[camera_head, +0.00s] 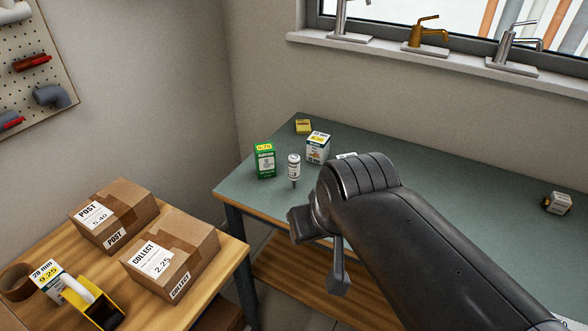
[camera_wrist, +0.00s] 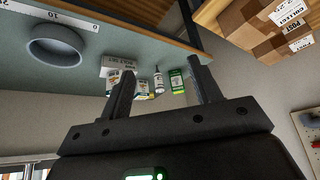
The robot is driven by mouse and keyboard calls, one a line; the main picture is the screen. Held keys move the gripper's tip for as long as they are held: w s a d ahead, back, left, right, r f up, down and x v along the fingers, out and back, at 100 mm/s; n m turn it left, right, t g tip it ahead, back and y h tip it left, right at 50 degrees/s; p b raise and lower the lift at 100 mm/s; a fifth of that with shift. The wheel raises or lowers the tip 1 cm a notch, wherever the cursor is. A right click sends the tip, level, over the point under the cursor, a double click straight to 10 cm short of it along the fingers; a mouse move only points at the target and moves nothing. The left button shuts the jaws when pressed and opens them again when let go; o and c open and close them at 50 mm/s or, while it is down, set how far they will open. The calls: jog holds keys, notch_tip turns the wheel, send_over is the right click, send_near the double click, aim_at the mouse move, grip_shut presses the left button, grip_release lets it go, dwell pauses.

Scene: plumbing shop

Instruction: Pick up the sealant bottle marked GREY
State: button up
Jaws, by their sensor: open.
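A small white bottle (camera_head: 293,167) with a dark narrow tip is near the left front edge of the green worktop; its tip points toward the front edge. Its label is too small to read, so I cannot tell whether it says GREY. In the wrist view the bottle (camera_wrist: 159,83) shows beyond and between my fingers. My gripper (camera_head: 320,248) is in front of the worktop, right of and nearer than the bottle, partly hidden by my arm. Its fingers (camera_wrist: 160,68) are apart with nothing between them.
A green box (camera_head: 264,160) stands just left of the bottle and a white box (camera_head: 318,148) behind it to the right. A small yellow box (camera_head: 303,126) is farther back. A grey ring (camera_wrist: 57,47) lies on the worktop.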

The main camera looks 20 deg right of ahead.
jog(key=w+d+r+m, duration=0.1)
jog(key=w+d+m, duration=0.1)
jog(key=w, duration=1.4)
jog(key=m+g+h, duration=0.1)
send_over(294, 164)
jog(key=s, duration=0.2)
notch_tip(294, 164, down, 8)
jog(key=x, duration=1)
jog(key=shift+w+f, duration=0.2)
jog(key=shift+f, duration=0.15)
jog(key=c, duration=1.1)
jog(key=shift+r, duration=0.1)
